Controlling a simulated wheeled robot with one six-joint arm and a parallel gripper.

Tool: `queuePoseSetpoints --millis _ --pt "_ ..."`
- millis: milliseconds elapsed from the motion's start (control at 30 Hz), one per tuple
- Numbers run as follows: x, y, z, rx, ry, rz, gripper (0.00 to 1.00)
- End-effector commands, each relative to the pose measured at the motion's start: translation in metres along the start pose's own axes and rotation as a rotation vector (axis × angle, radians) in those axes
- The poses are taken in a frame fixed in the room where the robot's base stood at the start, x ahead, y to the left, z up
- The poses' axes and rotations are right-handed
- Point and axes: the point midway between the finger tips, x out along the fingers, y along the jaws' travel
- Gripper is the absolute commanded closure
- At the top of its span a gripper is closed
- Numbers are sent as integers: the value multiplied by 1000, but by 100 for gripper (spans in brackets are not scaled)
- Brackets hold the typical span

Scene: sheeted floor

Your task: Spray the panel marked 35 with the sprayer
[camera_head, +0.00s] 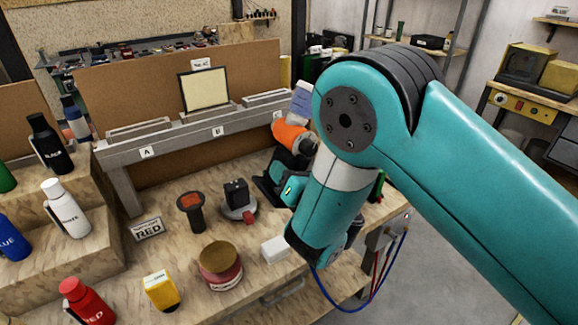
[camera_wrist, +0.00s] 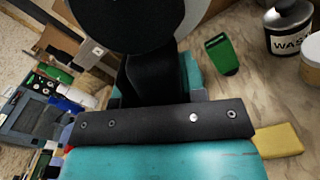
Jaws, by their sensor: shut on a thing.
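My gripper (camera_head: 288,180) is in the middle of the head view, above the right part of the bench. It is shut on the sprayer (camera_head: 292,137), which shows an orange part and a pale blue-white part above it. In the wrist view the sprayer (camera_wrist: 125,18) is a large dark round shape at the top, above my gripper (camera_wrist: 150,90); the fingertips are mostly hidden. A cream panel (camera_head: 205,90) with a dark frame stands upright at the slot lettered B, left of the sprayer and apart from it. The tag above it (camera_head: 201,64) is too small to read surely.
A grey rail (camera_head: 190,132) with lettered slots crosses the bench.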

Motion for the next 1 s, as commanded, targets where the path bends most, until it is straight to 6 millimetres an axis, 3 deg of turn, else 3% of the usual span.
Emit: queuePoseSetpoints --millis 33,600,700,1000 --pt "5 5 10 -2 -2 1 71" --pt "31 4 7 -2 -2 3 71" --pt "32 7 -7 -3 -3 8 71" --pt "30 25 -17 -3 -4 7 71"
